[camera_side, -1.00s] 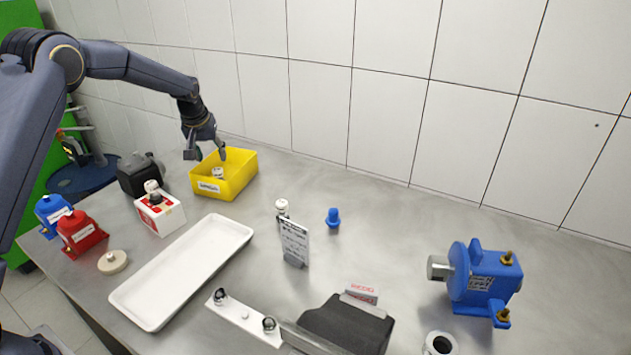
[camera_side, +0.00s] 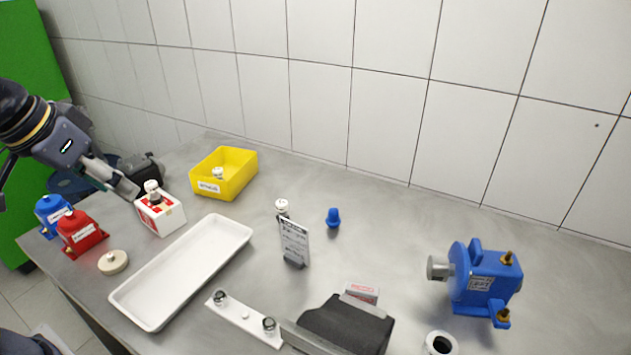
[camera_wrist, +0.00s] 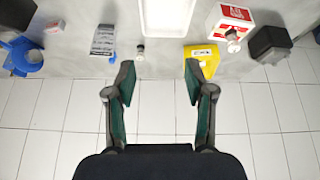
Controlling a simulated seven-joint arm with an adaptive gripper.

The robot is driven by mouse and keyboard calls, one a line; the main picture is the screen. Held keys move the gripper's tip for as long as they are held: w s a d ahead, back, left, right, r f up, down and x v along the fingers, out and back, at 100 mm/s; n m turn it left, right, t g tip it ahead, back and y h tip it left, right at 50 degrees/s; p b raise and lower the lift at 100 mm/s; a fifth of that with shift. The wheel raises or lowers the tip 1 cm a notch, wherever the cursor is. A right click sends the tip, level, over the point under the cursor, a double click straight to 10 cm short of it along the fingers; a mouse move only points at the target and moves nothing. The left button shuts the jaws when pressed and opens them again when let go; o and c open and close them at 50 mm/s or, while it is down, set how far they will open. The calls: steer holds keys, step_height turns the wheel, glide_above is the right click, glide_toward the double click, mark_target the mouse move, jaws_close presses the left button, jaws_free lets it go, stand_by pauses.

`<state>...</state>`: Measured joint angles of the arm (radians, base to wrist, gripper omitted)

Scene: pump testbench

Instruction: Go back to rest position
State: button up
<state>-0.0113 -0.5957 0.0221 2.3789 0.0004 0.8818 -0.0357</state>
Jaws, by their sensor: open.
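My gripper (camera_wrist: 159,72) is open, with two dark fingers with green inner pads spread wide and nothing between them in the wrist view. In the side view my gripper (camera_side: 112,178) is at the left, pointing down and to the right; its tip overlaps the left edge of the white-and-red box (camera_side: 163,216). I cannot tell the gap in depth. The yellow bin (camera_side: 238,181) stands right of my gripper with a small white-topped item (camera_side: 218,173) inside.
A white tray (camera_side: 150,318) lies in front. A blue pump (camera_side: 484,280) stands at the right. The back right of the table is clear.

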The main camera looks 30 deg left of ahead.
steer(key=shift+m, duration=0.4)
steer(key=s, duration=0.1)
steer(key=s+f, duration=0.1)
steer(key=s, duration=0.1)
steer(key=shift+s+d+f, duration=0.3)
steer(key=shift+s+d, duration=0.1)
